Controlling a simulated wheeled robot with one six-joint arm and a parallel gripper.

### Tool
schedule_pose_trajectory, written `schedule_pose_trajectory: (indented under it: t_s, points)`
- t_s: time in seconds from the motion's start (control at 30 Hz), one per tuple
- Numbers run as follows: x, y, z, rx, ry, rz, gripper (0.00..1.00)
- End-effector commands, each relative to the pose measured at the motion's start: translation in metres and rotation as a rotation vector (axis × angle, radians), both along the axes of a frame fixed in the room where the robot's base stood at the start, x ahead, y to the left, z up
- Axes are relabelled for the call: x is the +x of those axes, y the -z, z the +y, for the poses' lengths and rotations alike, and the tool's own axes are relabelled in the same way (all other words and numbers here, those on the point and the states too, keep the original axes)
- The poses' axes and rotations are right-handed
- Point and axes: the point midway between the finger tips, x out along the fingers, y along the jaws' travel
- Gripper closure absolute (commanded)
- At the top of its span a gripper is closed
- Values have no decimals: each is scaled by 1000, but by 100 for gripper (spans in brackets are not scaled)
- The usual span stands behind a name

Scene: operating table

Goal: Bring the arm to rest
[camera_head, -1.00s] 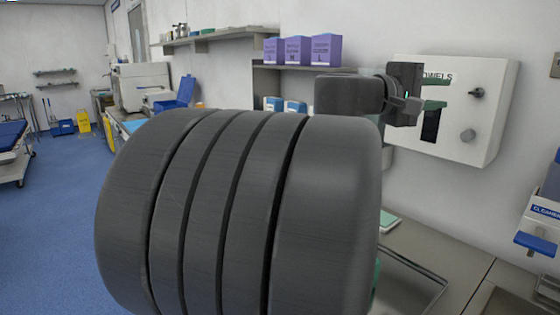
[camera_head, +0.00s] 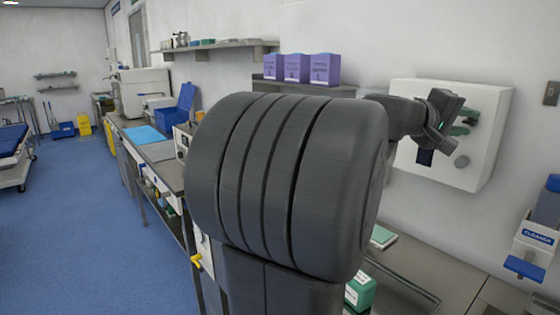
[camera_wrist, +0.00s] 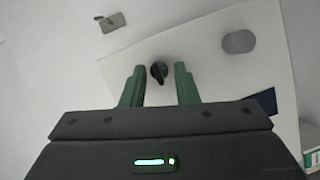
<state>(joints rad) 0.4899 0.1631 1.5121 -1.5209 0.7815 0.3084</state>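My arm's large dark grey link fills the middle of the head view. My gripper (camera_head: 467,122) is at the right of that view, in front of the white wall box, with green fingers partly hidden by the dark gripper body. In the wrist view the two green fingers (camera_wrist: 159,67) stand apart with nothing held between them. A black knob on the wall box appears behind the gap, and I cannot tell its distance from the fingers.
The white wall box (camera_head: 408,92) is close behind my gripper. A steel counter (camera_head: 425,258) runs below, with a green-and-white box (camera_head: 360,291) near my arm. Purple boxes (camera_head: 296,68) stand on a shelf. A cleaner dispenser (camera_head: 537,240) hangs at right. Blue floor is open at left.

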Motion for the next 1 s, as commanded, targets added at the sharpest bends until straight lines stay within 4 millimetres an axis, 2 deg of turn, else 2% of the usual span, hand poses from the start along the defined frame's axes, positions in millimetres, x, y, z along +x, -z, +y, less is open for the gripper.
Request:
schedule_pose_trajectory:
  t_s: [0.03,0.6,0.7,1.0]
  points:
    - [0,-6,0,18,1,-21,73]
    - [-2,-7,0,204,2,-257,73]
    - [-9,-6,24,200,-4,-259,73]
    - [-24,-17,70,201,-3,-255,73]
